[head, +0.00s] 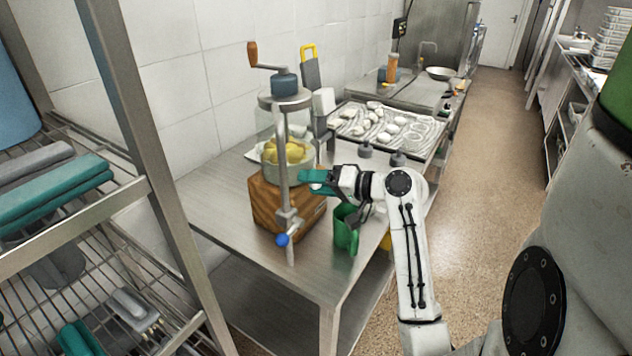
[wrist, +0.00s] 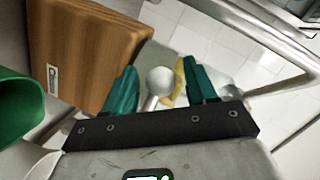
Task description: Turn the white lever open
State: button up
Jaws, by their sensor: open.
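The white lever shows in the wrist view as a round white knob on a short stem (wrist: 159,80). It lies between the two teal fingers of my gripper (wrist: 163,76), with a small gap on each side. My gripper is open and not closed on it. In the head view my gripper (head: 316,182) is beside the press (head: 284,160), at the right of its wooden block (head: 265,208). The wooden block (wrist: 85,45) fills the left of the wrist view.
A green cup (head: 346,232) stands just below my gripper, close to the arm; it also shows in the wrist view (wrist: 18,105). A blue knob (head: 282,240) is on the press's front. A tray of dough (head: 385,130) lies behind. A shelf rack (head: 140,150) stands left.

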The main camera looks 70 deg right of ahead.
jog(key=shift+c, duration=0.2)
grip_shut()
dwell(0.3)
